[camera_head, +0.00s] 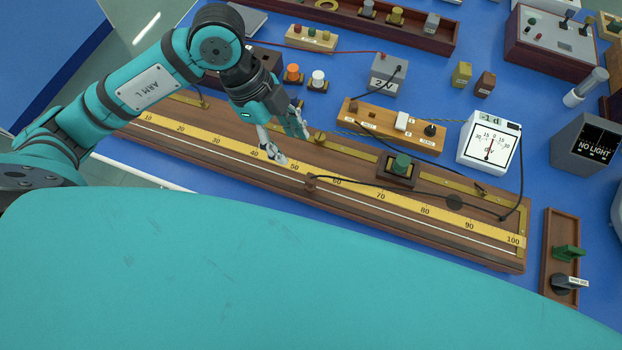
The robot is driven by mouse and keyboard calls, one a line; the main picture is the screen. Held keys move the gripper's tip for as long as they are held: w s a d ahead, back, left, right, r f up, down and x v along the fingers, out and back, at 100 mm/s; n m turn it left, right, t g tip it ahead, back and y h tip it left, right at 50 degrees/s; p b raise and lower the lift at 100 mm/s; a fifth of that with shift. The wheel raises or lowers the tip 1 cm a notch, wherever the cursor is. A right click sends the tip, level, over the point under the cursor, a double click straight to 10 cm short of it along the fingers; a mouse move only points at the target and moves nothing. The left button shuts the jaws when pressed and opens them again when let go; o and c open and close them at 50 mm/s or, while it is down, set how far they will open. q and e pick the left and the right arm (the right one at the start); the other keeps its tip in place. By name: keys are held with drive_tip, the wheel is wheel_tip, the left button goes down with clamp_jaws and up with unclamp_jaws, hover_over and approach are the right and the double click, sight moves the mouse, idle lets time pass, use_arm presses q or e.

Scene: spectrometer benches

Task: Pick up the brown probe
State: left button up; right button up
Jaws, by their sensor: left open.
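The brown probe (311,182) is a small brown piece standing on the long wooden board with the yellow scale (200,141), close to the 50 mark. A black lead runs from it to the right. My left gripper (293,148) is open, with its fingers pointing down over the board, just up and left of the probe and apart from it in the picture. Nothing shows between its fingers. Its height above the board is hard to tell. My right gripper is out of view.
A small block with a green knob (400,164) sits on the board right of the probe. A wooden switch strip (388,128), a grey 2 V box (387,78) and a white dial meter (488,145) stand behind. The black lead crosses the board.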

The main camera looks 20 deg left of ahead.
sight(310, 178)
use_arm(q)
drive_tip(key=x, duration=0.7)
drive_tip(key=shift+d+p, duration=0.1)
drive_tip(key=shift+p, duration=0.3)
drive_tip(key=shift+d+f+p, duration=0.25)
drive_tip(key=shift+f+p, duration=0.05)
drive_tip(key=shift+f, duration=0.2)
drive_tip(key=p+x, duration=0.1)
drive_tip(key=x, duration=0.3)
drive_tip(key=shift+s+f, duration=0.1)
drive_tip(key=shift+f, duration=0.1)
drive_tip(key=shift+c, duration=0.2)
clamp_jaws()
